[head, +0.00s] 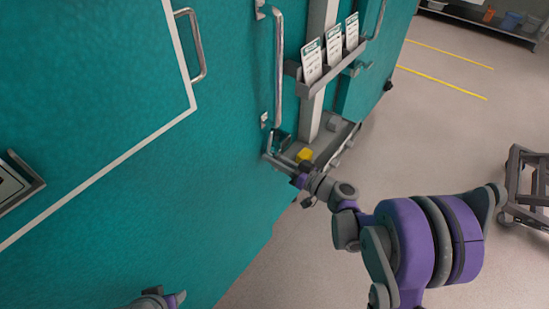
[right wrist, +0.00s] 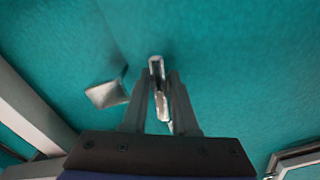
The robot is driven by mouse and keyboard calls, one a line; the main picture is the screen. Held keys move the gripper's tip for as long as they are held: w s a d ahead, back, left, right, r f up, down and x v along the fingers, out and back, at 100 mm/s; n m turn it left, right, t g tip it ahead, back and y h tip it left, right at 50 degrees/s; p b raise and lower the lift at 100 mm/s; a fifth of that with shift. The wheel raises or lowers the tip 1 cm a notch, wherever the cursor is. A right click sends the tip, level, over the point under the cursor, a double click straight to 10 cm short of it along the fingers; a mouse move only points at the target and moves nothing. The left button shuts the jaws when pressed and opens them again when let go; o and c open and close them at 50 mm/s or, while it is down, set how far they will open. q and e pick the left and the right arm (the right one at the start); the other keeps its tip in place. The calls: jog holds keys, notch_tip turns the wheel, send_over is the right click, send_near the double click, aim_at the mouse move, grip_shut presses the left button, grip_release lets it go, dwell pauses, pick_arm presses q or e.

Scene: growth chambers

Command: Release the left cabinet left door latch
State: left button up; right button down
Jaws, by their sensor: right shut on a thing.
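The teal cabinet door (head: 215,140) fills the left and middle of the head view. My right gripper (head: 270,156) is against its lower part, just below the long vertical metal handle (head: 278,65). In the right wrist view my right gripper (right wrist: 160,100) has its two fingers around a narrow metal latch lever (right wrist: 156,66), shut on it. The lever's tip stands out beyond the fingers; the rest is partly hidden between them. Part of my left arm's end (head: 158,300) shows at the bottom edge of the head view; its fingers cannot be made out.
A grey rack with white cards (head: 333,45) is fixed between the doors. A yellow object (head: 305,154) sits on a grey ledge behind my right gripper. A grey wheeled cart (head: 525,185) stands at the right. The floor between is clear.

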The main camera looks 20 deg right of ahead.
jog(key=shift+n, duration=1.2)
jog(key=c, duration=0.7)
grip_release()
jog(key=shift+s+d, duration=0.1)
jog(key=v, duration=1)
jog(key=shift+s+d, duration=0.2)
jog(key=shift+s, duration=0.05)
